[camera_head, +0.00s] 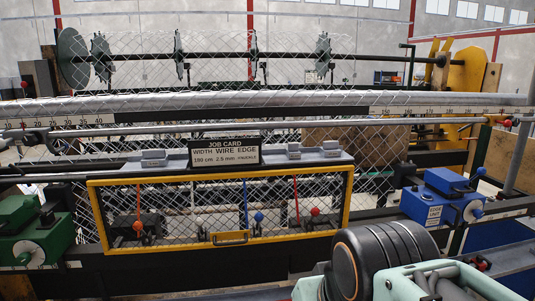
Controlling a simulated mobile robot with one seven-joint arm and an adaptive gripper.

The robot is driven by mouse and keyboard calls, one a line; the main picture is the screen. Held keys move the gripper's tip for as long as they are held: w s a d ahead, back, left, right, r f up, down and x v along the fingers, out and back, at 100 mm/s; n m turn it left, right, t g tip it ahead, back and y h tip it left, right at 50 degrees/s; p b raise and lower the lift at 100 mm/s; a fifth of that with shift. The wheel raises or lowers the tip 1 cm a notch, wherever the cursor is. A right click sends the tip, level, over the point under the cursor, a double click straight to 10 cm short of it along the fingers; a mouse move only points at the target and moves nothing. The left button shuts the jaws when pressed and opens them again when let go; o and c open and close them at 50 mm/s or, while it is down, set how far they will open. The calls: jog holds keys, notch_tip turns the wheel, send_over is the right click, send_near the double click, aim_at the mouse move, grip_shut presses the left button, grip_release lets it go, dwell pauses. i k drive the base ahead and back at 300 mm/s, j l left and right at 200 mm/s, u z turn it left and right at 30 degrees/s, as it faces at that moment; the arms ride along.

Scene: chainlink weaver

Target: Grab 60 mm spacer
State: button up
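No thing here can be read as the 60 mm spacer. Small grey blocks rest on the grey ledge (120,170) above the yellow frame. One grey block (154,158) lies left of the job card, and more grey blocks (303,151) lie right of it. Any size marks on them are too small to read. A black, rounded part of my arm with pale teal pieces fills the bottom right. My gripper's fingertips do not show.
A yellow-framed mesh guard (349,200) stands below the ledge. A green unit (40,240) is at left, a blue unit (440,203) at right. A ruled bar (440,112) and rollers cross behind.

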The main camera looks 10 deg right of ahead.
aim_at(330, 148)
jog(key=i+l, duration=0.5)
jog(key=l, duration=0.25)
jog(key=i+l, duration=0.45)
jog(key=l, duration=0.3)
jog(key=i+j+u, duration=0.15)
jog(key=j, duration=0.2)
jog(key=l, duration=0.4)
jog(key=i+l+z, duration=0.1)
jog(key=l, duration=0.25)
